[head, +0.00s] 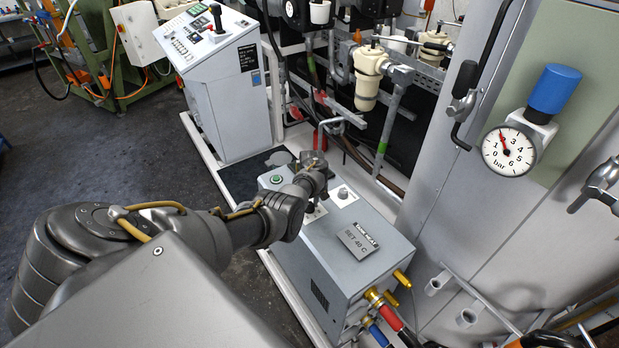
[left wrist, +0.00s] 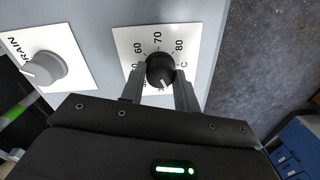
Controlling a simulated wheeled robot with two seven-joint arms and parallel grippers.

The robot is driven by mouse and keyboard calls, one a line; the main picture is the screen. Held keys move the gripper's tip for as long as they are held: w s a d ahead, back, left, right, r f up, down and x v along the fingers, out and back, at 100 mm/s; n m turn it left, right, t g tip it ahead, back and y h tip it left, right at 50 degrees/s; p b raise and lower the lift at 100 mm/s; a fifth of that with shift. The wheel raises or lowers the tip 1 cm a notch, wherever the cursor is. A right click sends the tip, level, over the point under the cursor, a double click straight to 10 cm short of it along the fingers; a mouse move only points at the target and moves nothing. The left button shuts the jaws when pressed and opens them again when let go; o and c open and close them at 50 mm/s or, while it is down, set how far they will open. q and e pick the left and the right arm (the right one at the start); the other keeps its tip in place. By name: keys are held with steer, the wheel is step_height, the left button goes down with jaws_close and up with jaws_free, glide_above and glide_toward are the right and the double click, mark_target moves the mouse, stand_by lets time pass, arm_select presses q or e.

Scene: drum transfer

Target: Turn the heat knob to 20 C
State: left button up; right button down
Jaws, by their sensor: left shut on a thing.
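The heat knob (left wrist: 160,70) is black with a white mark and sits on a white dial plate (left wrist: 190,40) in the left wrist view. The numbers 60, 70 and 80 show on the plate; lower numbers are partly hidden. The knob's white mark points toward my gripper body; I cannot read its exact setting. My left gripper (left wrist: 160,79) is shut on the knob, one finger at each side. In the head view my left gripper (head: 313,203) is over the top of the grey heater box (head: 335,285) and hides most of the dial.
A grey knob (left wrist: 45,70) on a plate ending in "RAIN" sits beside the dial. A sign (head: 358,241) on the box reads "SET 40 C". A green button (head: 276,179) is on the box. A tall panel with a pressure gauge (head: 508,150) stands right; open floor lies left.

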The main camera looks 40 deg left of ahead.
arm_select(q)
steer(key=shift+n, duration=2.2)
steer(key=o, duration=1)
steer(key=r, duration=1)
steer(key=shift+w+r, duration=0.25)
steer(key=shift+r, duration=0.15)
